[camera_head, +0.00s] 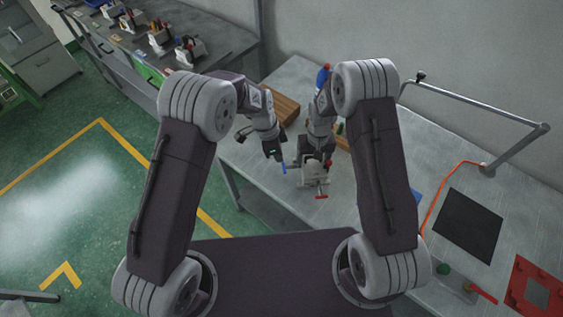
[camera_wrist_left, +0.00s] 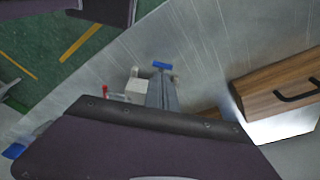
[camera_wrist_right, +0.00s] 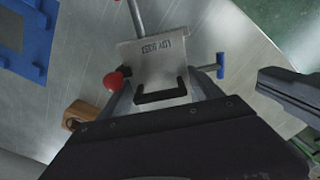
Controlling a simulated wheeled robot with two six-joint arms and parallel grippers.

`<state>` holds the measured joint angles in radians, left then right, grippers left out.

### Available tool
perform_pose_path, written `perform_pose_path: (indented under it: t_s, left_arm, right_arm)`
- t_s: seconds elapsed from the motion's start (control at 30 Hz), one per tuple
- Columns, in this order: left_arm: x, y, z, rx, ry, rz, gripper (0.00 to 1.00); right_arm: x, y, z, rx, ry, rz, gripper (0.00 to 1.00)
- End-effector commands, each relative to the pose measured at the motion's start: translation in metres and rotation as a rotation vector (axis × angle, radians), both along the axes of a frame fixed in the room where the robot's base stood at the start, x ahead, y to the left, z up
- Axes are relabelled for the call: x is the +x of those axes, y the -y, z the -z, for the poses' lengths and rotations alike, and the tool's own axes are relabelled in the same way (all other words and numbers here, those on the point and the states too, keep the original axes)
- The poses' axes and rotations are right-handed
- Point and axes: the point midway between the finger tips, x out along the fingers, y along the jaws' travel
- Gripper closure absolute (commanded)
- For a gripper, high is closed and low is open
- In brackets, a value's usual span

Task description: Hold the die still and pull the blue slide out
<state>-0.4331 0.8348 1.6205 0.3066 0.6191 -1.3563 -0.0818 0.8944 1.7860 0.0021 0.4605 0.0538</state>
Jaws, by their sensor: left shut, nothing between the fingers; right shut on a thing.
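The die (camera_wrist_right: 160,52) is a pale metal block with a dark bracket and lettering on its top. It stands on the grey table, and it also shows in the head view (camera_head: 313,174). My right gripper (camera_wrist_right: 160,92) is shut on the die. The blue slide (camera_wrist_right: 220,66) has a T-shaped handle sticking out of the die's side on a grey rod. In the head view the blue handle (camera_head: 284,168) points left. My left gripper (camera_head: 277,158) is shut and empty near the blue handle. In the right wrist view a gap shows between them.
A red knob (camera_wrist_right: 113,80) and a red-ended handle (camera_head: 321,196) project from the die. A wooden box (camera_wrist_left: 280,85) stands behind on the table. A dark mat (camera_head: 467,225), a red frame (camera_head: 533,287) and a bent metal rail (camera_head: 490,113) are to the right.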

Motion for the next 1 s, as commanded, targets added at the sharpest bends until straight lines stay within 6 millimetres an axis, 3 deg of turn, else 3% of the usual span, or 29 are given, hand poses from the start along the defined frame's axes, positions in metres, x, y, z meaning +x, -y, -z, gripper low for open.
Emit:
perform_pose_path:
  t_s: [0.17, 0.4, 0.43, 0.5, 0.8, 0.87, 1.0]
  left_arm:
    - [0.000, -0.005, -0.028, -0.001, 0.002, 0.000, 1.00]
    - [0.000, -0.007, -0.035, -0.001, 0.001, -0.001, 1.00]
    - [0.000, -0.007, -0.035, -0.001, 0.001, -0.001, 1.00]
    - [0.000, -0.007, -0.035, -0.001, 0.002, -0.001, 1.00]
    - [0.000, -0.006, -0.035, -0.001, 0.002, -0.001, 1.00]
    - [0.000, -0.006, -0.035, -0.001, 0.002, -0.001, 1.00]
    - [0.000, -0.006, -0.035, -0.001, 0.002, -0.001, 1.00]
  right_arm:
    - [0.000, 0.000, 0.000, 0.000, 0.001, 0.000, 0.98]
    - [0.000, 0.000, -0.001, 0.000, 0.001, 0.000, 0.98]
    - [0.000, 0.000, -0.001, 0.000, 0.001, 0.000, 0.23]
    - [0.000, 0.000, -0.001, 0.000, 0.001, 0.000, 0.03]
    - [0.000, 0.000, -0.003, 0.000, 0.001, 0.000, 0.00]
    - [0.001, 0.000, -0.011, 0.000, 0.002, 0.000, 0.00]
    - [0.002, 0.000, -0.044, 0.000, 0.006, 0.000, 0.00]
